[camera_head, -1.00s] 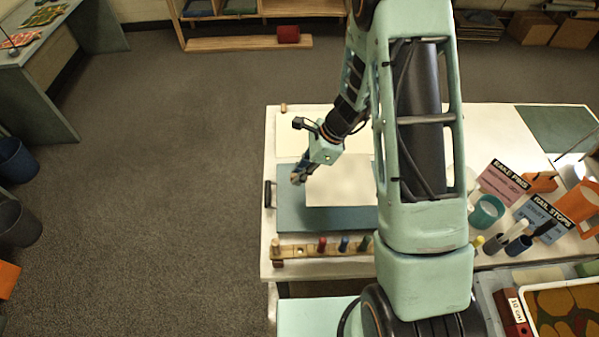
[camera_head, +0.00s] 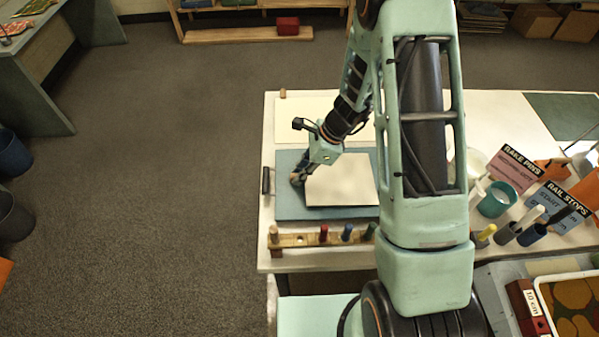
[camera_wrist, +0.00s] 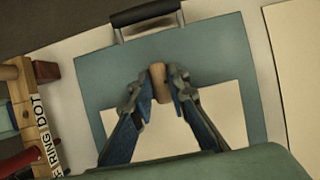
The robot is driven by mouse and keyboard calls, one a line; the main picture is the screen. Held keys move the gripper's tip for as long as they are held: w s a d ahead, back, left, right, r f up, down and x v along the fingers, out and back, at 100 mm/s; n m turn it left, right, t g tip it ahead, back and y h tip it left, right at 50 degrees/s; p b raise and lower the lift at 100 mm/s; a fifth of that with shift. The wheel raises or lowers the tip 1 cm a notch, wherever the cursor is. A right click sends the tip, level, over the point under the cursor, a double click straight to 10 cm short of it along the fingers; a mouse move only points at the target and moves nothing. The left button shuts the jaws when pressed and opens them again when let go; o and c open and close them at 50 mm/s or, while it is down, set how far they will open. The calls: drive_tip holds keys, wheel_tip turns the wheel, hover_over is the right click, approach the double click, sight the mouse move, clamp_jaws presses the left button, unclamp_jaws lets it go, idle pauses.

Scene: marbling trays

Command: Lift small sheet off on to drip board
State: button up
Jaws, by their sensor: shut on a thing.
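A small cream sheet (camera_head: 342,182) is over a blue-green board (camera_head: 290,209) on the table. In the wrist view the sheet (camera_wrist: 185,130) covers the near part of the board (camera_wrist: 105,70), and I cannot tell whether it touches it. My gripper (camera_head: 298,181) is at the sheet's left edge. In the wrist view my gripper (camera_wrist: 160,88) is shut on a short tan wooden piece (camera_wrist: 160,80) at the sheet's edge. My arm hides the sheet's right side in the head view.
A black handle (camera_head: 265,181) sits at the board's left end. A wooden rack (camera_head: 290,240) with several coloured pegs stands along the near side. A pale panel (camera_head: 300,118) lies behind the board. Signs, cups and orange items crowd the right.

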drive_tip(key=o, duration=0.9)
drive_tip(key=shift+o, duration=0.5)
drive_tip(key=o, duration=0.3)
drive_tip(key=p+v, duration=0.6)
drive_tip(key=v, duration=0.2)
drive_tip(key=shift+a+r, duration=0.2)
drive_tip(key=shift+r, duration=0.3)
idle(0.9)
